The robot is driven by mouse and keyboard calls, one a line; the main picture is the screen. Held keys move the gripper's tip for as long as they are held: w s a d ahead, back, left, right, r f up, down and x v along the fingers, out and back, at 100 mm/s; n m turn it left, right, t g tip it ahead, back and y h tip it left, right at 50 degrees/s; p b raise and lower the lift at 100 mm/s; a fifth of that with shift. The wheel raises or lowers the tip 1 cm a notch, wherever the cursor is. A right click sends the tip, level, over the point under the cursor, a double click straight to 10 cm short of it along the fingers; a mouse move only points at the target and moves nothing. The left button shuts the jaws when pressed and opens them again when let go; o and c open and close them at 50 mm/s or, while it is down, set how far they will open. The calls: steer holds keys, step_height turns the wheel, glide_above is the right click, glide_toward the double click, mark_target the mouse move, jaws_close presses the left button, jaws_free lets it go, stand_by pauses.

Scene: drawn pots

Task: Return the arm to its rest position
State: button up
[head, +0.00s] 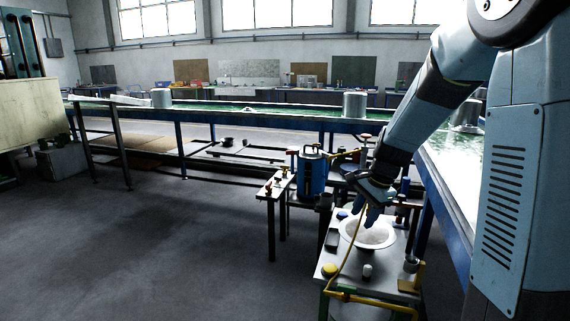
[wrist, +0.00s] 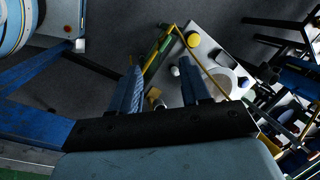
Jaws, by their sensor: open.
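My arm (head: 415,115) reaches down from the upper right of the head view. My gripper (head: 366,212) hangs over a small metal work stand (head: 330,262) with a round pale dish (head: 352,238) set in its top. In the wrist view my gripper (wrist: 164,82) has its two blue fingers spread apart, with no object held between them. The stand's top (wrist: 205,50) shows beyond the fingers there, with a yellow knob (wrist: 193,40). I cannot tell the exact height of the fingertips above the dish.
A blue canister (head: 312,175) stands left of my gripper on a narrow bench. A yellow hose (head: 357,255) runs over the stand. Grey pots (head: 161,98) (head: 354,104) sit on the long green-topped line behind. Open floor (head: 140,235) lies to the left.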

steer(key=s+d+r+n+t+h, duration=0.1)
steer(key=s+r+n, duration=0.5)
steer(key=s, duration=0.6)
steer(key=s+r+n+t+h, duration=0.1)
steer(key=s+r+n, duration=0.5)
steer(key=s, duration=0.7)
step_height(320, 180, up, 2)
steer(key=shift+s+d+t, duration=0.3)
steer(key=shift+d+t, duration=0.1)
steer(key=shift+t, duration=0.5)
